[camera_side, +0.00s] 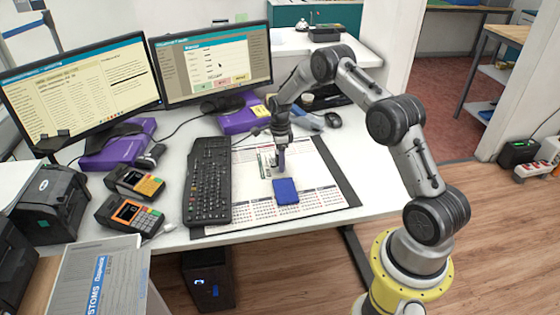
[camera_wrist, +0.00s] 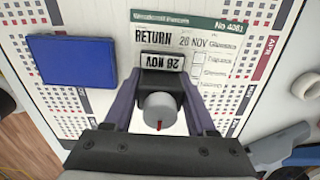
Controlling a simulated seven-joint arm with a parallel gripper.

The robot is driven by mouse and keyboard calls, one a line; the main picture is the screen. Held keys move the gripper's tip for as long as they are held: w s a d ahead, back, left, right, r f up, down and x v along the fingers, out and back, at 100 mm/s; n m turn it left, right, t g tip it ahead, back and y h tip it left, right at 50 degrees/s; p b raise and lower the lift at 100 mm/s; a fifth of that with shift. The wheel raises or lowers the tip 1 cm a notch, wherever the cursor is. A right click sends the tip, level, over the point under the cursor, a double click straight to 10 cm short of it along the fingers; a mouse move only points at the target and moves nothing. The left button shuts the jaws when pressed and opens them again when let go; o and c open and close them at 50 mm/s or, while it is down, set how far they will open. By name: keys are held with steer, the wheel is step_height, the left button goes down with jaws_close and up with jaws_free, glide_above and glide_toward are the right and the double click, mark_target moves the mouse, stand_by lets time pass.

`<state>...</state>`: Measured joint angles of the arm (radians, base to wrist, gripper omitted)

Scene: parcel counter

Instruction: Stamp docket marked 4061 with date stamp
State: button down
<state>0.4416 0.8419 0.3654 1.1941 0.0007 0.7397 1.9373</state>
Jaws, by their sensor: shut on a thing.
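My gripper (camera_side: 281,158) points down over the docket. A blue ink pad (camera_wrist: 72,60) lies left of the docket.
The docket and pad (camera_side: 286,191) are on a calendar mat (camera_side: 325,198). A black keyboard (camera_side: 209,180) is left of the mat. Two monitors (camera_side: 212,65), purple boxes (camera_side: 110,150) and card terminals (camera_side: 130,213) stand around. The mat's front right is clear.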

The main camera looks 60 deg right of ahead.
steer(key=shift+f, duration=0.4)
stand_by(0.5)
steer(key=shift+r, duration=0.1)
steer(key=shift+r, duration=2.95)
steer(key=shift+w, duration=0.1)
